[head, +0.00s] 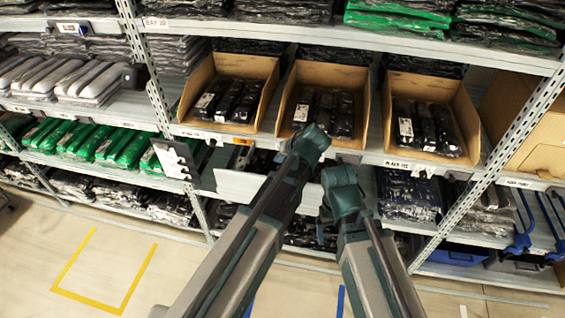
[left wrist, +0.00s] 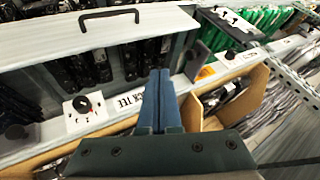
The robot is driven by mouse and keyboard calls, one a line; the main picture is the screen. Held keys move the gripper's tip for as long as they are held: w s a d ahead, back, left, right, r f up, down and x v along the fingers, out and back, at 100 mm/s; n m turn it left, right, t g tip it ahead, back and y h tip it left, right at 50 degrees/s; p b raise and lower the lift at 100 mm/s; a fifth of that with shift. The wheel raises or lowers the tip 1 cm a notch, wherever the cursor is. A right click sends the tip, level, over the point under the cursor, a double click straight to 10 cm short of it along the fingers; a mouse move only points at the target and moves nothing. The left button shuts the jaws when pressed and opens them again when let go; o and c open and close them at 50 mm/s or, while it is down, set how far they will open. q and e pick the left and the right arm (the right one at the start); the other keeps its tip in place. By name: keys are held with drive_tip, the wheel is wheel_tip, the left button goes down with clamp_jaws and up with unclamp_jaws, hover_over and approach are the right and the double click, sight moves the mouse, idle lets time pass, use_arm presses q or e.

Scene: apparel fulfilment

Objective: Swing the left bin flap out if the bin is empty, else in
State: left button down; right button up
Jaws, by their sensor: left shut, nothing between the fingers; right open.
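The left cardboard bin (head: 228,93) holds several black wrapped garments (head: 229,101), so it is not empty. A pale panel (head: 239,186) hangs below the shelf edge under the bins. In the left wrist view a pale panel (left wrist: 45,50) with a black bar handle (left wrist: 109,19) appears; I cannot tell for certain that it is the bin flap. My left gripper (head: 310,143) is in front of the shelf edge near the middle bin; its blue fingers (left wrist: 165,95) are together and hold nothing. My right gripper (head: 341,180) is lower right, open, its fingertips hard to make out.
The middle bin (head: 322,82) and right bin (head: 433,88) also hold black packs. A small pale plate (head: 173,158) with a dark part projects at the left post. Green packs (head: 85,140) fill the left shelf. The floor has a yellow outline (head: 103,299) and open room.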

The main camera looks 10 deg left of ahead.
use_arm(q)
drive_tip(key=w+a+f+b, duration=0.2)
drive_tip(key=a+f, duration=0.1)
drive_tip(key=a, duration=0.3)
drive_tip(key=shift+a+f, duration=0.15)
drive_tip(key=shift+f, duration=0.05)
use_arm(e)
wheel_tip(320, 180, down, 3)
drive_tip(key=shift+f, duration=0.2)
